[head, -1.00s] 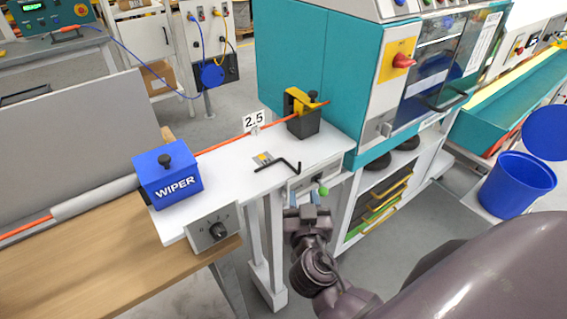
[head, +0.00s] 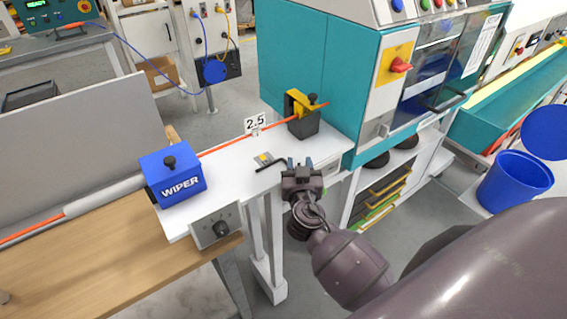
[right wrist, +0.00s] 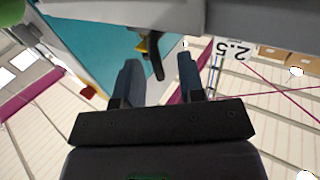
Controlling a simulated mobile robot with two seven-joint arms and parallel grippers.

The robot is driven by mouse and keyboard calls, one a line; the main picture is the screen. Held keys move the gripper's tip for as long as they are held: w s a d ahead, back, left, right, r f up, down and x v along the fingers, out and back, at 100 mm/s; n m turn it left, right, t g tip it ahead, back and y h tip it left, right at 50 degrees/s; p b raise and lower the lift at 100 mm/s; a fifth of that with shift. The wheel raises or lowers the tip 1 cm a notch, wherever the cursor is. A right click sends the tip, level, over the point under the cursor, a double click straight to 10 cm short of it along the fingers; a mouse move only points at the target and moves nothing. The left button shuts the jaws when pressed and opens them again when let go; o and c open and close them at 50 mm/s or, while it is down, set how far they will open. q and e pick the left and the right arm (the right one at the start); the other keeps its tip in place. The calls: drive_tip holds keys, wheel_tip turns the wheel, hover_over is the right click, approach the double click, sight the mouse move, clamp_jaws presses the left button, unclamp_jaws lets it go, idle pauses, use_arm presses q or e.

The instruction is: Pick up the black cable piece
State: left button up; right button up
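The black cable piece (head: 268,165) is a thin, bent black piece lying on the white bench top, by a small card with a yellow patch. Its right part is hidden behind my right gripper. My right gripper (head: 298,164) is at the bench's front edge, just right of the piece. In the right wrist view its two fingers (right wrist: 156,75) stand apart, open. A dark bar with a yellow part shows between and beyond them; I cannot tell whether it is the piece or the clamp. My left gripper is not in view.
The blue wiper box (head: 175,175) sits left on the white bench (head: 225,168). The black-and-yellow clamp (head: 303,117) stands behind my gripper, with the orange cable (head: 235,143) running through. A 2.5 sign (head: 255,122) stands between. The teal machine (head: 315,60) closes off the right.

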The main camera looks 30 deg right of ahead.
drive_tip(key=shift+w+d, duration=0.15)
drive_tip(key=shift+w, duration=0.1)
drive_tip(key=shift+c, duration=0.3)
clamp_jaws()
drive_tip(key=shift+r, duration=0.1)
